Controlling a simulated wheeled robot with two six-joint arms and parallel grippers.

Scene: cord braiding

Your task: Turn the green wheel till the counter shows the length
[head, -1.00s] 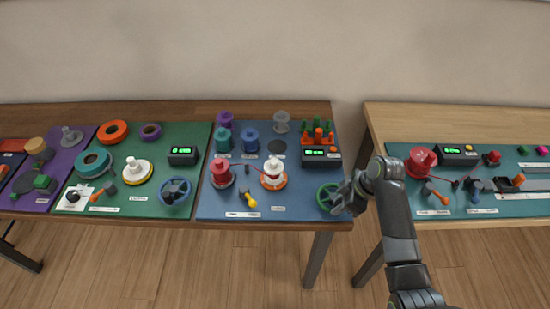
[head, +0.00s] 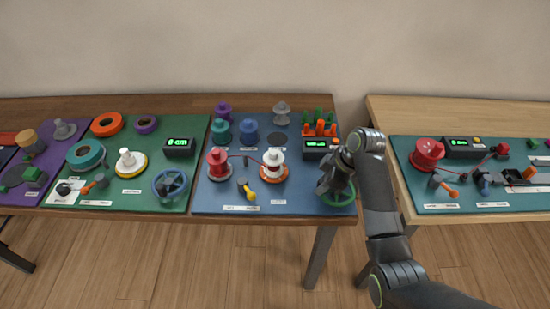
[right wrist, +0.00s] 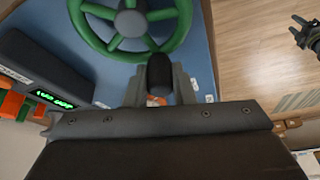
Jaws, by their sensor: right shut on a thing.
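The green wheel (head: 340,197) lies at the front right corner of the blue mat (head: 225,203), and its spokes and rim show in the right wrist view (right wrist: 131,47). My right gripper (head: 325,187) is over the wheel's back left part. In the right wrist view its fingers (right wrist: 160,90) are shut on the wheel's dark upright knob (right wrist: 160,73). The counter (head: 316,145) is a dark box behind the wheel with green lit characters too small to read; it also shows in the right wrist view (right wrist: 45,88). My left arm is not in the head view.
Orange and green pegs (head: 320,128) stand behind the counter. Red (head: 218,163) and white (head: 274,163) spools stand to the left. A blue wheel (head: 171,184) is on the green mat. A gap separates this table from the right one. A dark clawed shape, unclear, is cut off at the wrist view's right edge.

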